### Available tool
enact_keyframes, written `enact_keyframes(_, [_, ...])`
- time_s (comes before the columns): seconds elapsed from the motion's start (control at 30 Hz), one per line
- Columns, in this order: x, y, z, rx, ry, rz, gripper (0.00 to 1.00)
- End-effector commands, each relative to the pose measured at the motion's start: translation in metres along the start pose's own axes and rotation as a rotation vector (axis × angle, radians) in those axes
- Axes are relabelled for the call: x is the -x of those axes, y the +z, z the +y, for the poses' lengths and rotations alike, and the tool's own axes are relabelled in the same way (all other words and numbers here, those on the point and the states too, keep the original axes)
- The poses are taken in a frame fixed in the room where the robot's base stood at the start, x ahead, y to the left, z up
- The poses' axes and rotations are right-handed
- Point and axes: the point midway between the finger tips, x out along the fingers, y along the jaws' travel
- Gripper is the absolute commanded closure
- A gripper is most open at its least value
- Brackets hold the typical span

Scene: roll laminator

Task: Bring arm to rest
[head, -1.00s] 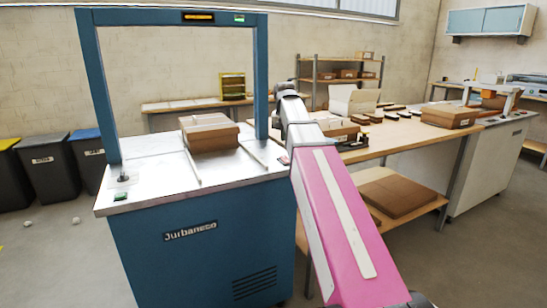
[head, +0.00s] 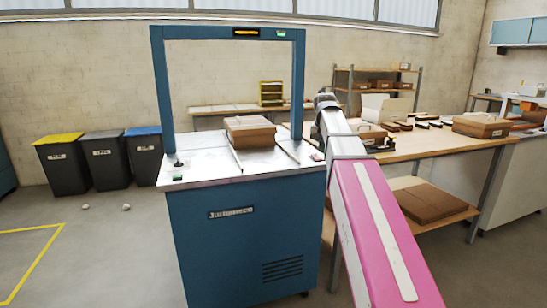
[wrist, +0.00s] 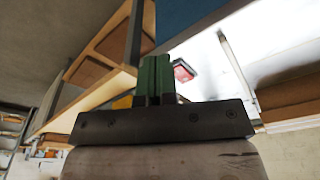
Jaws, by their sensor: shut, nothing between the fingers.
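My gripper (wrist: 155,80) shows in the wrist view as green fingers close together, shut and empty. The fingers point toward the blue machine's metal top, where a red part (wrist: 183,71) shows just past their tips; I cannot tell the gap. In the head view my arm, with its pink link (head: 375,230), reaches up and forward between the blue machine (head: 245,245) and the wooden bench (head: 440,145). The gripper itself cannot be made out clearly there.
A brown box (head: 250,135) sits on the machine top under its blue arch (head: 163,90). Boxes (head: 482,127) stand on the bench, and flat cardboard (head: 428,203) lies on its lower shelf. Bins (head: 105,160) stand at the back left. The floor at front left is clear.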

Motion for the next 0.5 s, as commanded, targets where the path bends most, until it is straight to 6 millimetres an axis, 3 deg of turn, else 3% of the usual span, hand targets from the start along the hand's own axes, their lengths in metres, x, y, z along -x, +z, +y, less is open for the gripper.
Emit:
enact_keyframes(0.27, [-0.028,0.009,0.001,0.011,0.000,-0.009,1.00])
enact_keyframes(0.5, [-0.066,0.023,0.003,0.029,0.000,-0.021,1.00])
